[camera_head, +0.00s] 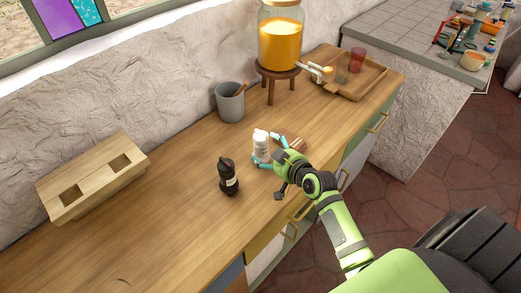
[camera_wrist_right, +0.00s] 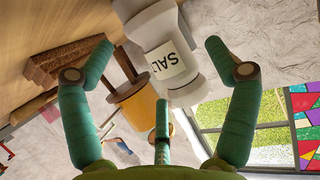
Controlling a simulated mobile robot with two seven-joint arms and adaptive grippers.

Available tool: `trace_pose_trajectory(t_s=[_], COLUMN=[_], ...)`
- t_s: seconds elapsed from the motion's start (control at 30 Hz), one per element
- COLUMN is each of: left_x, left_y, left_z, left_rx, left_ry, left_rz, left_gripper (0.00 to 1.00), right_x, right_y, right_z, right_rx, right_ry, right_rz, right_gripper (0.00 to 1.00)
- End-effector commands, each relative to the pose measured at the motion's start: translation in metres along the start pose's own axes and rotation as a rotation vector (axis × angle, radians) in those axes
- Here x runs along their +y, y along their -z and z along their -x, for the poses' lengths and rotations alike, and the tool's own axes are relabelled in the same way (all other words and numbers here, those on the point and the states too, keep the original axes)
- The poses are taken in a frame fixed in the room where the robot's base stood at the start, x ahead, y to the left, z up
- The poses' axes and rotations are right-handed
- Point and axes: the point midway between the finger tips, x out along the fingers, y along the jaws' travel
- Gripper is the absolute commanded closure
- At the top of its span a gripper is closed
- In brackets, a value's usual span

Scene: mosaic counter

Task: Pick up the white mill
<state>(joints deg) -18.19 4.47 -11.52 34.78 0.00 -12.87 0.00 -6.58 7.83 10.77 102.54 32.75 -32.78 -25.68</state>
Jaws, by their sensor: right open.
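The white mill (camera_head: 261,146) stands upright on the wooden counter. In the right wrist view the white mill (camera_wrist_right: 160,30) shows large, with a label reading SALT. My right gripper (camera_head: 269,152) is open beside the mill, with its teal fingers spread on either side of it. In the right wrist view the gripper (camera_wrist_right: 158,50) has a finger to the left and right of the mill and a third finger below; no grip on it shows. A dark mill (camera_head: 228,178) stands to the left and nearer. My left gripper is not in view.
A grey cup (camera_head: 230,103) stands behind the mill. An orange-filled jar (camera_head: 280,45) sits on a small wooden stool (camera_head: 278,73). A wooden tray (camera_head: 368,88) is at the far right, and a wooden block with square holes (camera_head: 95,177) at the left.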

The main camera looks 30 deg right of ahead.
Motion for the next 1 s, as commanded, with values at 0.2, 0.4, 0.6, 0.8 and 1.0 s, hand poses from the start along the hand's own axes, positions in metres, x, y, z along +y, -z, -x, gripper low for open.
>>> trace_pose_trajectory(t_s=[0.2,0.4,0.6,0.8,1.0], left_x=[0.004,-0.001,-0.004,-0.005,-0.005], left_y=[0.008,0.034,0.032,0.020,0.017], left_z=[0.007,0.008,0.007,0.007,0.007], left_rx=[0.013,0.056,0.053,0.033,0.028], left_ry=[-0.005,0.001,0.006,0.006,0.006], left_rz=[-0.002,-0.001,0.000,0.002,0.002], left_gripper=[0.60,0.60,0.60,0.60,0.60], right_x=[0.000,0.000,0.000,0.000,0.000], right_y=[0.001,-0.001,-0.001,-0.001,0.001], right_z=[-0.028,-0.036,-0.036,-0.036,-0.036], right_rx=[0.002,0.000,0.000,0.000,0.003], right_ry=[0.000,0.001,0.000,0.000,0.000], right_rz=[-0.001,0.000,0.000,0.000,0.000], right_gripper=[0.13,0.13,0.25,0.74,0.75])
